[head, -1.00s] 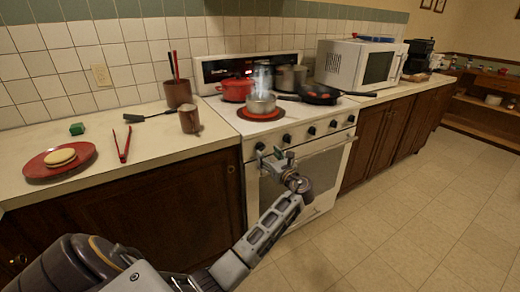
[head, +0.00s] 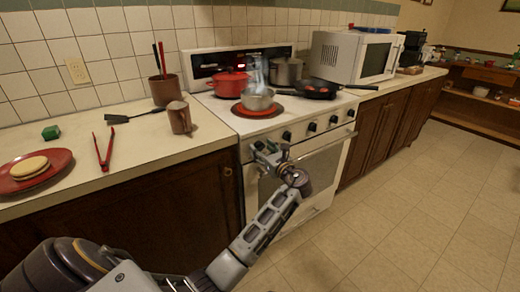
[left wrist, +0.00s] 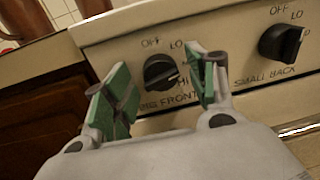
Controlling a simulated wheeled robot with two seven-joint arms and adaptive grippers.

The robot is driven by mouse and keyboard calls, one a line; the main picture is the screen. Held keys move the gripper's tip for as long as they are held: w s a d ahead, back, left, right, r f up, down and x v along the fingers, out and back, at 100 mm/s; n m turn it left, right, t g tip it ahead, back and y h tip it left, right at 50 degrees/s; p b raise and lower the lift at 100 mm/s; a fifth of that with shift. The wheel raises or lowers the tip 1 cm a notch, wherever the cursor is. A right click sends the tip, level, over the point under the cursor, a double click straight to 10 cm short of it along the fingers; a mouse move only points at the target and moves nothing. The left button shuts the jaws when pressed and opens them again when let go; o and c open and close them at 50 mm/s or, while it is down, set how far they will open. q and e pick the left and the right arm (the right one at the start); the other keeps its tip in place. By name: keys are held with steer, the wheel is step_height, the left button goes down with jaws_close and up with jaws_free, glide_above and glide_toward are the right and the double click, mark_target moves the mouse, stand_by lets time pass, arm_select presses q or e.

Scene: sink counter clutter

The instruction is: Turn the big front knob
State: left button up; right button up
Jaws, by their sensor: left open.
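The big front knob (left wrist: 160,72) is black and round, on the white stove panel, with OFF, LO and HI printed around it and BIG FRONT below. In the left wrist view it lies between the spread green pads of my left gripper (left wrist: 164,78). The fingers are open on either side; I cannot tell whether either pad touches it. In the head view my left gripper (head: 267,151) is at the left end of the stove's knob row and covers this knob. My right gripper is not in view.
The small back knob (left wrist: 283,42) is to the right. A steaming pot (head: 257,100) stands on a red burner, with a red pot (head: 230,84) and a pan (head: 312,90) nearby. The oven handle (head: 322,146) runs below the knobs. The floor (head: 410,200) is clear.

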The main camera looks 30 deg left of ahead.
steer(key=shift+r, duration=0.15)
arm_select(q)
steer(key=c, duration=1)
steer(key=shift+c, duration=0.2)
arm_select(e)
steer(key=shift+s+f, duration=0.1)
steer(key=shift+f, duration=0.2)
